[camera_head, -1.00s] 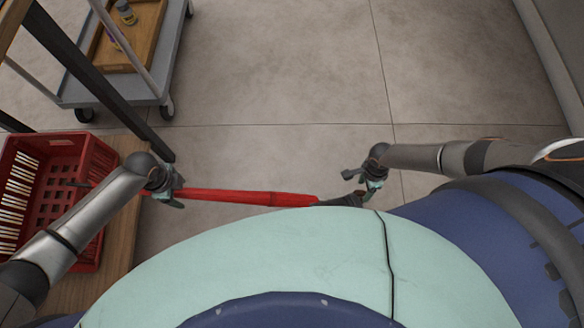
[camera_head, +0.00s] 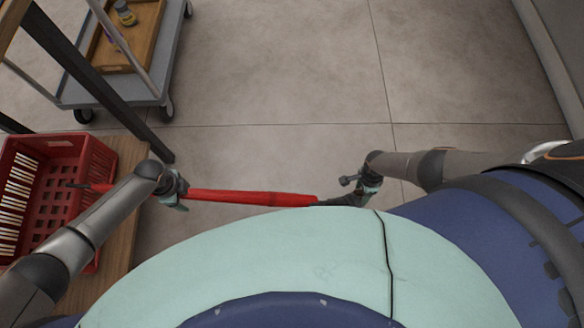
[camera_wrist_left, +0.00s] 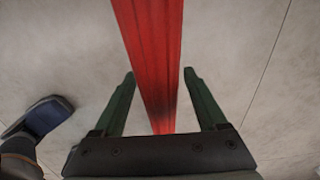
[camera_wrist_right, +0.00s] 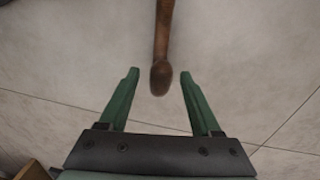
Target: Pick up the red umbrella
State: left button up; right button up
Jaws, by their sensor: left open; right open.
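The red umbrella (camera_head: 250,198) stretches between my two grippers in the head view, its thin tip pointing left over the red basket. Its dark handle is near my right gripper. My left gripper (camera_head: 178,198) is open at the umbrella's tip-side part. In the left wrist view the red canopy (camera_wrist_left: 155,50) runs between the open fingers (camera_wrist_left: 157,78), with gaps on both sides. My right gripper (camera_head: 364,188) is open at the handle end. In the right wrist view the brown handle end (camera_wrist_right: 161,75) lies between the open fingertips (camera_wrist_right: 158,73), apart from both.
A red basket (camera_head: 75,150) stands on a wooden surface (camera_head: 128,160) at the left. A grey cart (camera_head: 160,85) with a wooden tray and small bottles stands at the upper left, past a dark post (camera_head: 90,85). The floor (camera_head: 290,70) ahead is clear.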

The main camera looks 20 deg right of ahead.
pick_arm(q)
jog(key=c, duration=1)
pick_arm(e)
jog(key=c, duration=1)
pick_arm(q)
grip_shut()
pick_arm(e)
grip_shut()
